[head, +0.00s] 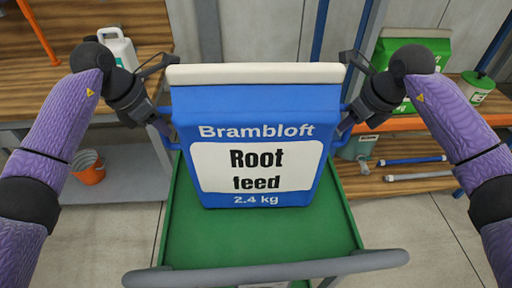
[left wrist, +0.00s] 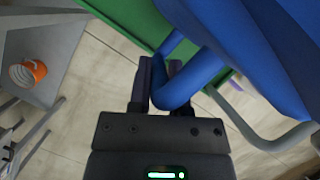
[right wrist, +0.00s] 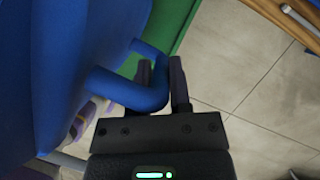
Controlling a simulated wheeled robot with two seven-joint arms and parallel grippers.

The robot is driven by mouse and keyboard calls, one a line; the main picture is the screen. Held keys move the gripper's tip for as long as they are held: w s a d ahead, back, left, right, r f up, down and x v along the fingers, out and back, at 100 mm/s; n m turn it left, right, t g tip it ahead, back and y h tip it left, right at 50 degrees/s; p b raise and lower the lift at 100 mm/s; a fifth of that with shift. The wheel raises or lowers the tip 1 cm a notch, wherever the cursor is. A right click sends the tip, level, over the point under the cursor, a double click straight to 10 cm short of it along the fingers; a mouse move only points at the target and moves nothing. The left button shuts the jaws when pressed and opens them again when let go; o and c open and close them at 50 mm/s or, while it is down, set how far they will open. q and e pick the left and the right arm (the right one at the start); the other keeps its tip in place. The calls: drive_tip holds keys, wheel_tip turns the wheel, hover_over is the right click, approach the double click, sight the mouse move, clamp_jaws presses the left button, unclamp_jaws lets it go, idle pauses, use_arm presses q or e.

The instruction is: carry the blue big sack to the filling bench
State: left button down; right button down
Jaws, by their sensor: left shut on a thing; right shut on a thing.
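The blue big sack (head: 256,106), labelled Brambloft Root feed 2.4 kg, is upright at the centre of the head view, over a green cart (head: 190,235). I cannot tell whether its base touches the cart. My left gripper (head: 163,128) is shut on the sack's left handle, a blue loop that shows in the left wrist view (left wrist: 185,85). My right gripper (head: 345,125) is shut on the right handle, whose blue loop shows in the right wrist view (right wrist: 130,92). Which surface is the filling bench is not clear.
The cart's grey push bar (head: 265,270) is nearest me. A wooden bench at the left holds a white jug (head: 120,48). An orange pot (head: 88,168) sits on its lower shelf. Wooden shelving at the right holds a green bag (head: 425,48) and a green-lidded tub (head: 476,86).

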use_arm(q)
drive_tip(key=shift+w+r, duration=0.1)
use_arm(e)
drive_tip(key=shift+w+r, duration=0.1)
drive_tip(key=shift+r, duration=0.05)
